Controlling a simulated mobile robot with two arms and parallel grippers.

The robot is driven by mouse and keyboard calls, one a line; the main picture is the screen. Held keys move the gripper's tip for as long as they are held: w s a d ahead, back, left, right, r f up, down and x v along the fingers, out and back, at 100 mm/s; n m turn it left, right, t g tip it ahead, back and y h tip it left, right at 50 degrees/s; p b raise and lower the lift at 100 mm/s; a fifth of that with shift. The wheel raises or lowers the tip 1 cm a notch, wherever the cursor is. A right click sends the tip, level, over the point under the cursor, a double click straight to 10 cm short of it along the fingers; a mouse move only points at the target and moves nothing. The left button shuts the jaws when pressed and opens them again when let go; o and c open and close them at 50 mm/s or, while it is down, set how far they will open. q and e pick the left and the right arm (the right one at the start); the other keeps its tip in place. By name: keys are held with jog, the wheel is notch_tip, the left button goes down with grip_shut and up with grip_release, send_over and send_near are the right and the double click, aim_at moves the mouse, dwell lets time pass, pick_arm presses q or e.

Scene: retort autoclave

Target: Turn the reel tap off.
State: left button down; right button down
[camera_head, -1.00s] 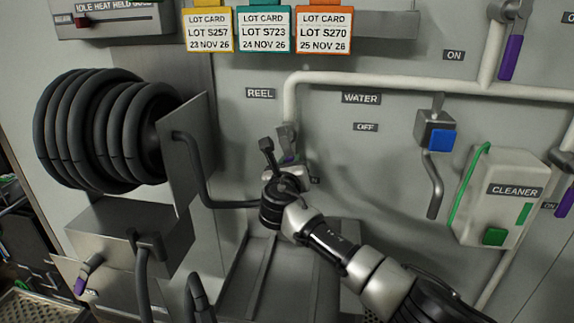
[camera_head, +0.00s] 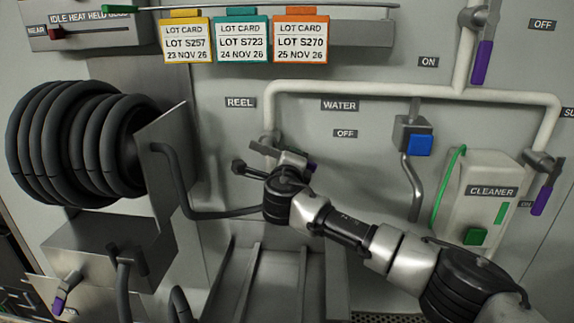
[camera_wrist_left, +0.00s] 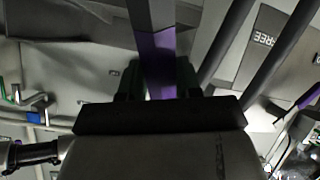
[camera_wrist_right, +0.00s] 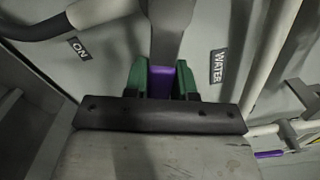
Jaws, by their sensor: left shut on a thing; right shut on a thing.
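The reel tap (camera_head: 283,152) sits on the white pipe below the REEL label (camera_head: 240,103) in the head view. It has a grey lever with a purple end, which now slants nearly flat, down to the right. My right gripper (camera_wrist_right: 163,78) is shut on the purple end (camera_wrist_right: 161,82), its green fingers on either side. In the head view my right wrist hides part of the tap. My left gripper (camera_wrist_left: 158,80) is shut on another purple-ended lever (camera_wrist_left: 156,58) in the left wrist view; I do not see this gripper in the head view.
A black hose reel (camera_head: 85,140) and its bracket stand left of the tap. The water valve with a blue block (camera_head: 419,145) and the cleaner box (camera_head: 475,200) are to the right. Lot cards (camera_head: 243,40) hang above. Another purple lever (camera_head: 483,62) is at upper right.

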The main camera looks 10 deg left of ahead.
jog(key=r+n, duration=0.1)
jog(key=n, duration=0.2)
jog(key=shift+s+r, duration=0.1)
jog(key=shift+r, duration=0.3)
jog(key=shift+r+n, duration=0.1)
jog(key=shift+n, duration=0.5)
jog(key=shift+d, duration=0.15)
jog(key=c, duration=0.9)
grip_release()
jog(key=s, duration=1.2)
